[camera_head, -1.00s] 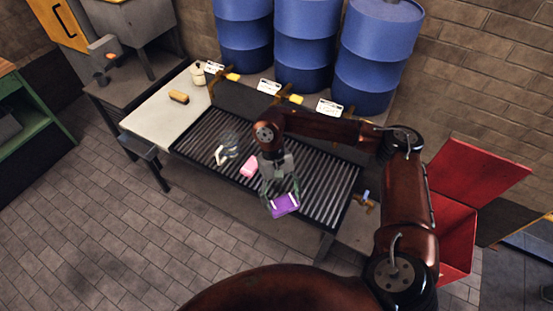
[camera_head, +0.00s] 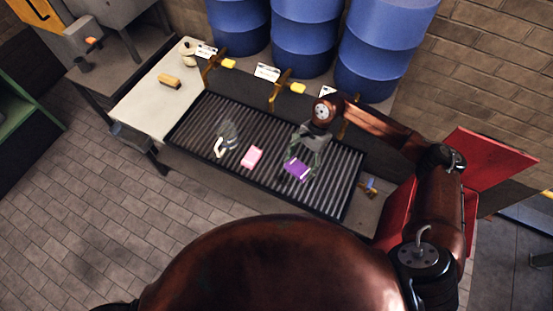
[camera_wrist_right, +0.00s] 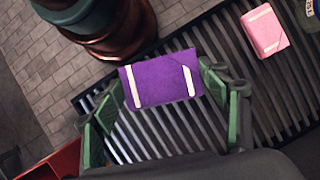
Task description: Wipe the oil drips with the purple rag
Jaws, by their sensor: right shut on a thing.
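The purple rag (camera_head: 296,170) is a small folded rectangle over the right half of the dark slatted grating (camera_head: 335,185). My right gripper (camera_head: 301,160) is shut on it. In the right wrist view the rag (camera_wrist_right: 161,80) sits between the green-sided fingers of the gripper (camera_wrist_right: 162,84), with a pale strip near each end. I cannot tell whether the rag touches the slats. No oil drips can be made out in either view; some may be hidden under the rag or gripper. My left gripper is not in view.
A pink block-like cloth (camera_head: 252,157) and a small pale tool (camera_head: 220,147) lie on the grating to the left. Blue drums (camera_head: 303,45) stand behind, with yellow-handled taps (camera_head: 297,88) over the back edge. A red bin (camera_head: 397,212) is at right. A yellowish brush (camera_head: 169,81) lies on the pale worktop.

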